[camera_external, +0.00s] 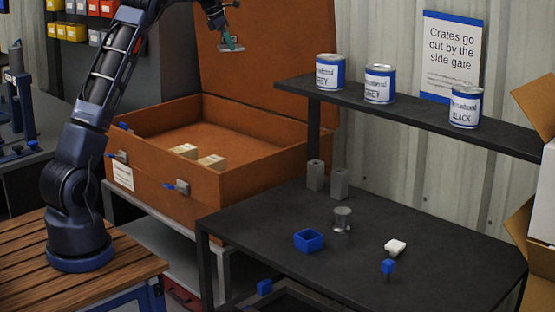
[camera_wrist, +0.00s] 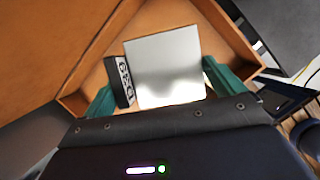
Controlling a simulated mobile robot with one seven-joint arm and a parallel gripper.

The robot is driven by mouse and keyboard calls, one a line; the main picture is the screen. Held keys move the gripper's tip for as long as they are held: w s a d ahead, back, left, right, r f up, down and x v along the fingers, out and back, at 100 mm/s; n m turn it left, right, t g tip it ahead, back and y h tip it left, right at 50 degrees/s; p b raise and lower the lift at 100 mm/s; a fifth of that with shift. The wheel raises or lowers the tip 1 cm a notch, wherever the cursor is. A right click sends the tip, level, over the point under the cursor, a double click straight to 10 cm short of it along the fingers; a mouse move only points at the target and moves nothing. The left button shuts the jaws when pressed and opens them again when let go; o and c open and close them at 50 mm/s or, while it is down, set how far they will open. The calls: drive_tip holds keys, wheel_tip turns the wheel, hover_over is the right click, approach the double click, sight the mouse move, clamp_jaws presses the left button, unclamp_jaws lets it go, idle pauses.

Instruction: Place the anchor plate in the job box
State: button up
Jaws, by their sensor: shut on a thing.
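My gripper (camera_external: 231,42) is shut on the anchor plate (camera_external: 233,48), a flat, pale grey metal plate. It holds the plate high in the air, in front of the raised lid of the job box. The job box (camera_external: 150,178) is a large orange-brown chest with its lid open. In the wrist view the plate (camera_wrist: 165,68) lies between the teal fingers, with the inside of the job box (camera_wrist: 90,72) behind it. The plate hides part of the box floor.
Two small cartons (camera_external: 198,156) lie inside the job box; the rest of its visible floor is clear. A dark table (camera_external: 400,240) at right holds a blue tray (camera_external: 309,240) and small parts. A shelf (camera_external: 420,118) with three cans stands behind it.

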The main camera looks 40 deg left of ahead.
drive_tip(key=s+a+n, duration=0.1)
drive_tip(key=a+n, duration=0.1)
drive_tip(key=a, duration=1)
drive_tip(key=shift+y, duration=0.4)
drive_tip(key=f, duration=4.4)
drive_tip(key=shift+a+f, duration=0.2)
drive_tip(key=o, duration=1.2)
drive_tip(key=shift+f, duration=0.15)
drive_tip(key=shift+c, duration=0.2)
